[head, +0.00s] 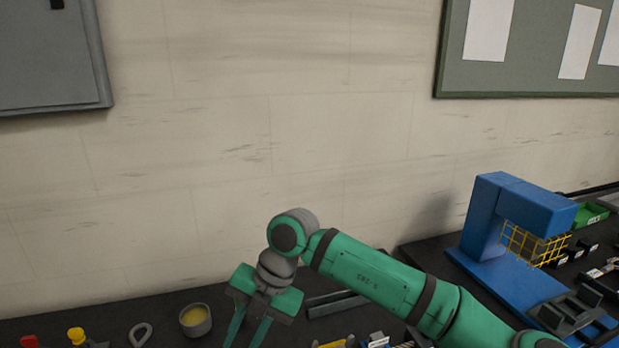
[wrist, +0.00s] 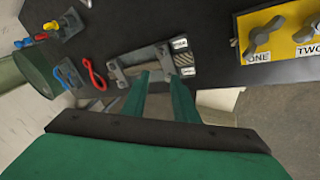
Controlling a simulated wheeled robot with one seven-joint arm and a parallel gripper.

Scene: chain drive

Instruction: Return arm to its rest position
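My green arm reaches in from the lower right of the head view, raised above the dark bench. My gripper (head: 248,331) points down at the bottom of that view, its fingertips cut off by the frame edge. In the wrist view my gripper (wrist: 158,75) shows two green fingers that are apart, with no object visible between them. Beyond the fingertips lies a grey metal fixture (wrist: 150,64) on the dark bench; I cannot tell whether the fingers touch it.
A blue press-like machine (head: 510,225) with a yellow mesh guard stands on the right. A grey cup (head: 196,320) with yellow contents is left of my gripper. A yellow panel (wrist: 285,32) with labelled knobs shows in the wrist view. The wall stands behind the bench.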

